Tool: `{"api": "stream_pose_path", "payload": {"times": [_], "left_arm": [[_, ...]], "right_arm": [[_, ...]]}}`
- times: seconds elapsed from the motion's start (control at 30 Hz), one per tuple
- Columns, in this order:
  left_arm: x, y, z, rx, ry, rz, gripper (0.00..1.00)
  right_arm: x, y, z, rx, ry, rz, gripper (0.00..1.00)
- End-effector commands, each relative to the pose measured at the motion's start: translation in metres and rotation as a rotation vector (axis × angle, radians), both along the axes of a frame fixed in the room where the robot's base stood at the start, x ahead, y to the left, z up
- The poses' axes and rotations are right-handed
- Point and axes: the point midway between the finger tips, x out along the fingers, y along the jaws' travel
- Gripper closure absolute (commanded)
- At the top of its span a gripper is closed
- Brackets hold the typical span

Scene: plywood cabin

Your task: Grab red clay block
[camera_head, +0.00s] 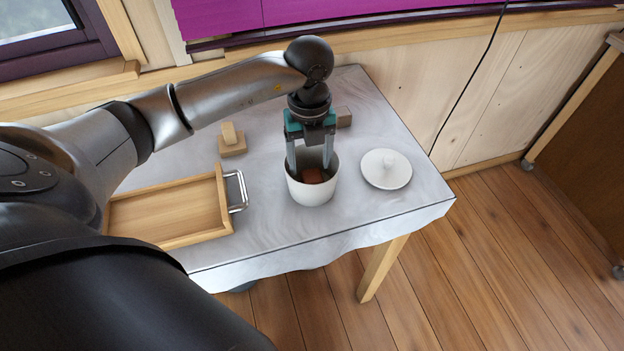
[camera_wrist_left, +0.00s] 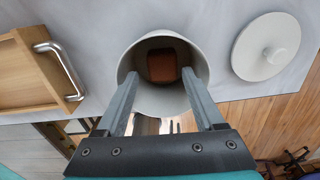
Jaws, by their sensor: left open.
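The red clay block (camera_head: 314,176) lies inside a white pot (camera_head: 311,192) on the table. In the left wrist view the block (camera_wrist_left: 162,65) shows reddish-brown at the bottom of the pot (camera_wrist_left: 134,58), near its far wall. My left gripper (camera_head: 312,168) points down over the pot, with its fingers at the opening. In the left wrist view the gripper's two fingers (camera_wrist_left: 161,82) are spread apart with nothing between them, and the block lies beyond the tips. Whether the fingertips touch the pot wall, I cannot tell. My right gripper is not in view.
A round white lid (camera_head: 386,169) with a knob lies right of the pot. A wooden tray (camera_head: 226,202) with a metal handle (camera_head: 238,190) is on the left. Small wooden blocks (camera_head: 232,142) stand behind, and another block (camera_head: 344,117) is behind the gripper. The table's front edge is close to the pot.

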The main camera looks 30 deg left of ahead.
Motion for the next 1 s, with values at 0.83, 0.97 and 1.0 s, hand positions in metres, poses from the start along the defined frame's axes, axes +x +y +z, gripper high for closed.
{"api": "stream_pose_path", "payload": {"times": [0.83,0.97,1.0], "left_arm": [[0.001,-0.004,-0.052,-0.001,0.001,-0.001,0.49],[0.001,-0.004,-0.052,-0.001,0.001,-0.001,0.64],[0.001,-0.004,-0.052,-0.001,0.001,-0.001,0.68]], "right_arm": [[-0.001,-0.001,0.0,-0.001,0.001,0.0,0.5],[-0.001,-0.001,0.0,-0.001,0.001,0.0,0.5],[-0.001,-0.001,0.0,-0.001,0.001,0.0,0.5]]}}
